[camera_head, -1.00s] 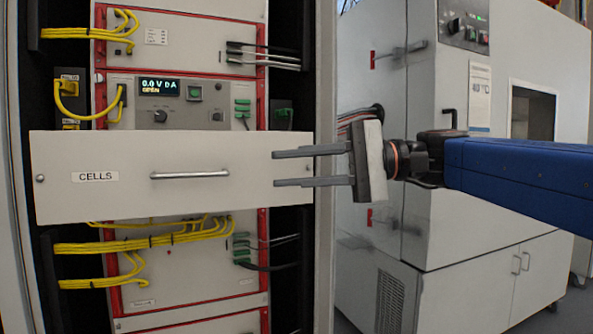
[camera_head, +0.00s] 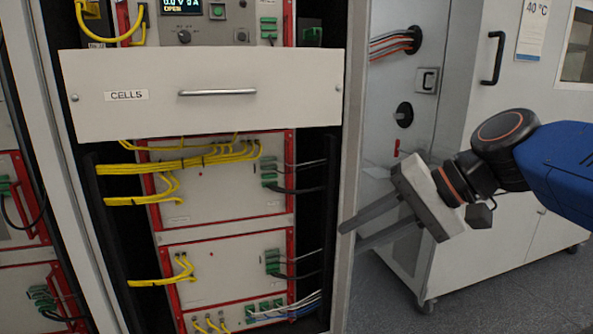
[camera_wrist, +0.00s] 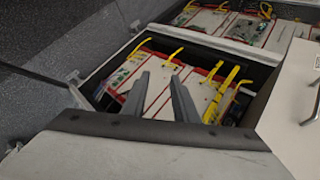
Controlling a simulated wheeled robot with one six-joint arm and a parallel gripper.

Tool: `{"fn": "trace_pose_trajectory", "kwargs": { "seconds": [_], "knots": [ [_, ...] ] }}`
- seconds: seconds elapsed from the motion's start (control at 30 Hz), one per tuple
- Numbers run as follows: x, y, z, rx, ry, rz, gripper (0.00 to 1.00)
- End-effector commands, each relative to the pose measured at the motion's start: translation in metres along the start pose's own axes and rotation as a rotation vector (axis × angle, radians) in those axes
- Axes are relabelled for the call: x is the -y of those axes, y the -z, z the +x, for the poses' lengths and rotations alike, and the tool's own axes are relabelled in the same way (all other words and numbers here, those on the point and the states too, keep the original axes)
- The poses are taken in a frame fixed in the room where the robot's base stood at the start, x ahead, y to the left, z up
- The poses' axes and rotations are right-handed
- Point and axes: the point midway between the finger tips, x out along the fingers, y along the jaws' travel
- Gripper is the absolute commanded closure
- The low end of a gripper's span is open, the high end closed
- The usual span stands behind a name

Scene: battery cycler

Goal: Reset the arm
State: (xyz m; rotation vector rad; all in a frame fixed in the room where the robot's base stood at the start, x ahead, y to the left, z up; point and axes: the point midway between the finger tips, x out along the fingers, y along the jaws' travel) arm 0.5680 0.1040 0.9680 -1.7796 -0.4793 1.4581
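My gripper (camera_head: 350,238) is at the right of the head view, in front of the rack's right post. Its two grey fingers point left and down, parallel, with a gap between them. The gap holds nothing. In the wrist view my gripper (camera_wrist: 160,98) also shows both fingers apart, with the rack's lower units behind them. The blue arm comes in from the right edge. The CELLS drawer (camera_head: 215,90) has a white front with a bar handle, up and left of my gripper and apart from it.
The rack holds red-edged units (camera_head: 222,180) with yellow cables (camera_head: 180,163) and green connectors. A display (camera_head: 181,6) reads OPEN at the top. A large grey cabinet (camera_head: 405,150) with a black handle (camera_head: 494,52) stands behind my arm. Grey floor (camera_head: 500,305) is free at lower right.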

Motion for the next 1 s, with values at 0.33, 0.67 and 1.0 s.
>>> {"fn": "trace_pose_trajectory", "kwargs": {
  "seconds": [0.33, 0.67, 1.0],
  "knots": [
    [-0.199, -0.023, 0.006, -0.159, -0.517, -0.27, 0.74],
    [-0.278, -0.028, -0.008, -0.2, -0.756, -0.453, 0.74],
    [-0.28, -0.027, -0.009, -0.201, -0.765, -0.46, 0.74]
  ]
}}
